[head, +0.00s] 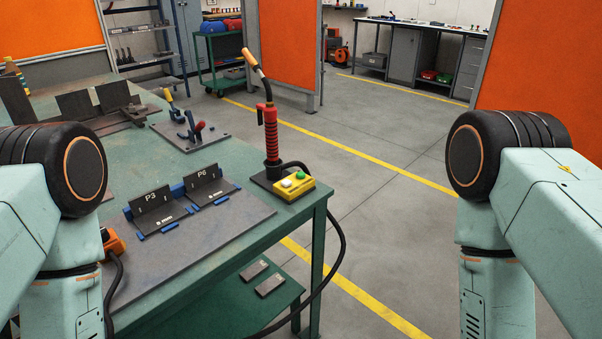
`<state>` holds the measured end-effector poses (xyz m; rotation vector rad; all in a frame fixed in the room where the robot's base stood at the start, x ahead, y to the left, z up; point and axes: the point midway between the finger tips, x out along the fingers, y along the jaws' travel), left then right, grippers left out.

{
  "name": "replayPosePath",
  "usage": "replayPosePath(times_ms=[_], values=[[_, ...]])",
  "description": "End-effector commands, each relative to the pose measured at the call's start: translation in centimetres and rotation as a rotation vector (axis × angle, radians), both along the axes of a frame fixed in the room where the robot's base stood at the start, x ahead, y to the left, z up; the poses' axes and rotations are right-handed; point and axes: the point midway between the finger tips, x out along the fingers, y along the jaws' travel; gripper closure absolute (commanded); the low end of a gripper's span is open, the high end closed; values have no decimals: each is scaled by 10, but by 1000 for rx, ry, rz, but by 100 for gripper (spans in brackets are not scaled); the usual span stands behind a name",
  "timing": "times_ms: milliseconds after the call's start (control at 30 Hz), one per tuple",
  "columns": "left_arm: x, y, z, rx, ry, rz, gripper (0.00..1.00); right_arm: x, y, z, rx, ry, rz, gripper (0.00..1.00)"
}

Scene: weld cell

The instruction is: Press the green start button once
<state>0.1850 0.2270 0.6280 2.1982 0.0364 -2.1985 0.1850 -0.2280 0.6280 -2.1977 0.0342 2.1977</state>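A yellow button box (294,187) sits at the right corner of the green workbench (258,241). The green button (301,176) is on its top, towards the back right, with a pale button (287,183) to its left. Right behind the box stands a welding torch (270,130) with a red ribbed handle, upright in a dark holder. My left arm comes in at the left edge and my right arm at the right edge. Both are well apart from the box. Neither gripper shows in the head view.
A plate with dark brackets marked P3 (151,198) and P6 (203,174) lies left of the box. Clamps (195,131) stand on the bench behind it. A black cable (341,240) hangs off the bench's right side. The floor (400,226) right of the bench is clear.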

Motion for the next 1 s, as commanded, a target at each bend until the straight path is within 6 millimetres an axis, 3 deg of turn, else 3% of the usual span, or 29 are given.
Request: replayPosePath(times_ms=[367,1000], values=[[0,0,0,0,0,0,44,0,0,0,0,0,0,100],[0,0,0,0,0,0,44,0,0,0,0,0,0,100]])
